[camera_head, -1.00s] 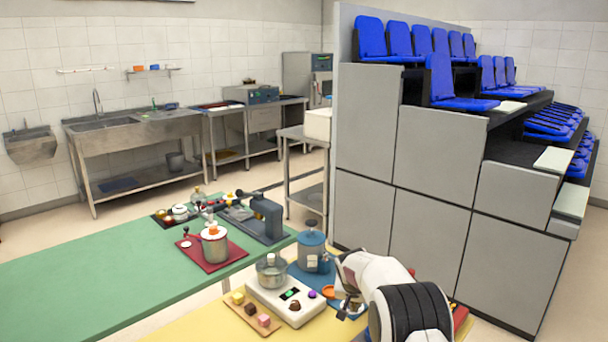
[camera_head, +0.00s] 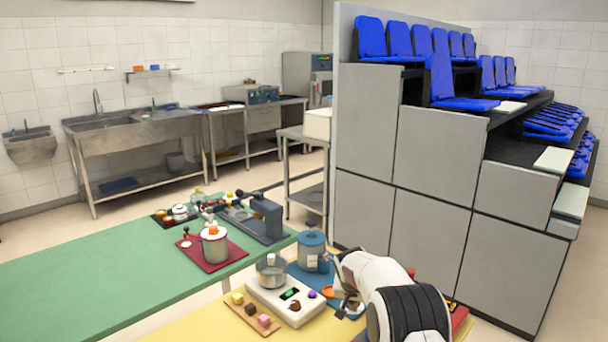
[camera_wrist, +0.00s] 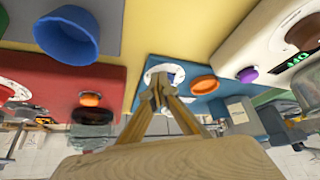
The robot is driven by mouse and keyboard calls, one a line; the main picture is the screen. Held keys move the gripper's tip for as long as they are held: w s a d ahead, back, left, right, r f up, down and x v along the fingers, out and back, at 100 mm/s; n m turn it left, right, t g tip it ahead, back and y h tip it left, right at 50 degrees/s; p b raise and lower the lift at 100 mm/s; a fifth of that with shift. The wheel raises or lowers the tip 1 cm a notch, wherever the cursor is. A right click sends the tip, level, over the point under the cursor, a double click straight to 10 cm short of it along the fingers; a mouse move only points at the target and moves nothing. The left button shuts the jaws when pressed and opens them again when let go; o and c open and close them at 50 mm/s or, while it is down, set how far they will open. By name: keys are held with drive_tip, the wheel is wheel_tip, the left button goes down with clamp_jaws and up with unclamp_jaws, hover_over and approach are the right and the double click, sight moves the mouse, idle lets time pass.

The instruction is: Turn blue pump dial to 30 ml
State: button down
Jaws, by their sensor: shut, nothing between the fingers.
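The blue pump (camera_head: 311,248) stands on a blue board (camera_head: 296,268) on the yellow table, just left of my gripper (camera_head: 346,305). In the wrist view, the blue board (camera_wrist: 207,105) carries a white dial (camera_wrist: 165,69) and an orange round part (camera_wrist: 204,84). My gripper (camera_wrist: 157,90) is shut and empty, with its tips in front of the dial and covering part of it. I cannot tell whether the tips touch the dial. The dial's marks and setting are not readable.
In the wrist view, a red board (camera_wrist: 70,82) with another orange part (camera_wrist: 90,98) lies left, and a blue bowl (camera_wrist: 68,34) upper left. A white device (camera_head: 292,300) with a glass pot (camera_head: 271,270) and a sweets board (camera_head: 250,316) stand left of my gripper.

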drive_tip(key=shift+w+a+f, duration=0.1)
drive_tip(key=shift+w+a, duration=0.1)
drive_tip(key=shift+a, duration=0.5)
idle(0.5)
drive_tip(key=shift+s+a, duration=0.15)
drive_tip(key=shift+s, duration=0.2)
idle(0.5)
drive_tip(key=shift+r, duration=3.05)
drive_tip(key=shift+s+d+r, duration=0.15)
drive_tip(key=shift+d+r, duration=0.35)
drive_tip(key=shift+d, duration=0.15)
drive_tip(key=shift+f, duration=0.15)
